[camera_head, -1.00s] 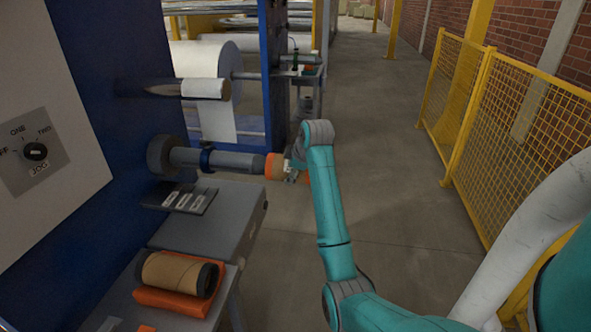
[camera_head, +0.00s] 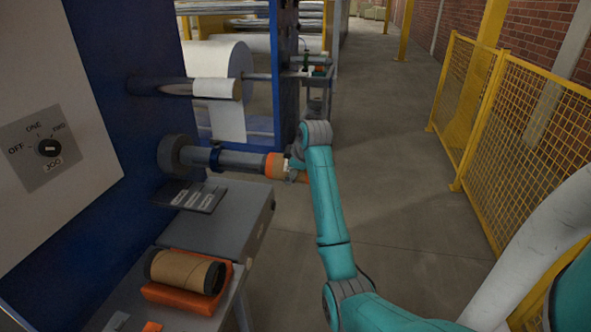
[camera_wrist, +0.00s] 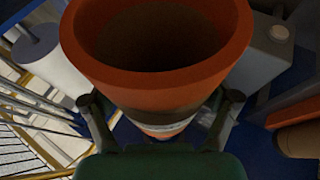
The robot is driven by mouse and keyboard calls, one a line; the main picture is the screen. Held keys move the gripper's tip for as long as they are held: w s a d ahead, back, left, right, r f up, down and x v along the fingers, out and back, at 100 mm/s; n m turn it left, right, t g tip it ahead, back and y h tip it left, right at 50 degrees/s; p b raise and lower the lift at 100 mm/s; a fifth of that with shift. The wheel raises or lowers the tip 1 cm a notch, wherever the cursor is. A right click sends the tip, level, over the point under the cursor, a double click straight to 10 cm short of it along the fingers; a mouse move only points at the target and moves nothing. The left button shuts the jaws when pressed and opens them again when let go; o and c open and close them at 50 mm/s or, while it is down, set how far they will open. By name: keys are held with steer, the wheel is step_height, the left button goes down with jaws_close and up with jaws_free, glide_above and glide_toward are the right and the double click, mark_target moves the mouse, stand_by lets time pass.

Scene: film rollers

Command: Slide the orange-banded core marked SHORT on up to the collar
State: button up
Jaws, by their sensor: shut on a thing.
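The core (camera_head: 275,166), brown with orange bands, is at the free end of the grey shaft (camera_head: 240,161). My gripper (camera_head: 290,168) is shut on the core. In the wrist view, my gripper's fingers (camera_wrist: 162,108) press on both sides of the core (camera_wrist: 165,98), and its open orange-rimmed end faces the camera. Its inside is dark, so I cannot tell how far it is over the shaft. A pale label shows, but its marking is unreadable.
Another brown core with dark ends (camera_head: 186,271) lies on an orange cradle (camera_head: 180,297) at lower left. A grey cabinet (camera_head: 235,222) stands below the shaft. A control panel (camera_head: 45,148) is at left. Yellow mesh fencing (camera_head: 530,140) runs along the right; the floor between is clear.

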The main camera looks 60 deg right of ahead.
mark_target(246, 162)
steer(key=shift+w+a, duration=0.25)
steer(key=shift+w, duration=0.45)
steer(key=shift+w+a, duration=0.1)
steer(key=shift+w, duration=0.05)
steer(key=shift+w+a, duration=0.3)
steer(key=shift+w, duration=0.45)
steer(key=shift+w+a, duration=0.3)
steer(key=shift+w, duration=0.45)
steer(key=shift+w+a, duration=0.35)
steer(key=shift+w, duration=0.45)
steer(key=shift+w+a, duration=0.3)
steer(key=shift+w, duration=0.5)
steer(key=shift+w, duration=0.1)
steer(key=shift+w+a, duration=0.35)
steer(key=shift+w, duration=0.4)
steer(key=shift+w+a, duration=0.35)
steer(key=shift+w, duration=0.4)
steer(key=shift+w, duration=0.2)
steer(key=shift+w+a, duration=0.35)
steer(key=shift+w, duration=0.4)
steer(key=shift+w+a, duration=0.3)
steer(key=shift+w, duration=0.4)
